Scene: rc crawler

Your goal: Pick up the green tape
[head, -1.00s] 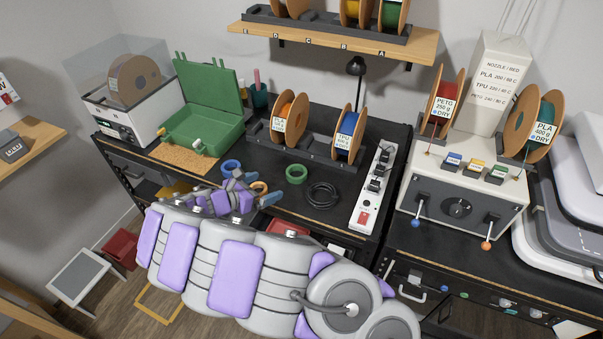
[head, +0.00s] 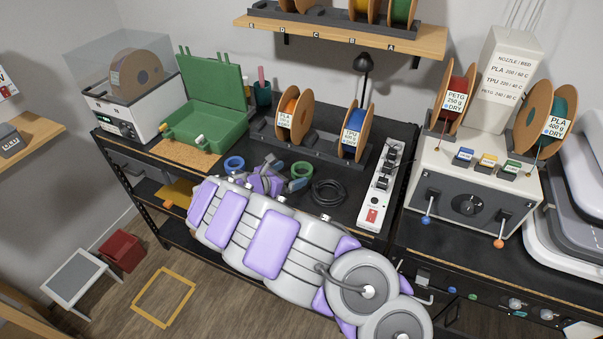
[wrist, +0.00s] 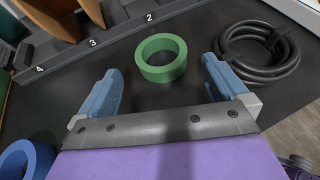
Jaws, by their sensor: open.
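The green tape (head: 301,169) is a small ring lying flat on the black bench top. In the wrist view the green tape (wrist: 161,58) lies just beyond my fingertips, roughly midway between them, with dark bench showing through its hole. My gripper (wrist: 160,80) is open and empty, with one blue finger on each side of the picture. In the head view my gripper (head: 283,169) is right beside the tape on its left, partly hidden behind my arm.
A black cable coil (wrist: 258,55) lies to the right of the tape. A blue tape roll (head: 234,164) lies to the left. A spool rack (wrist: 100,37) stands behind. A white power strip (head: 380,190) is further right.

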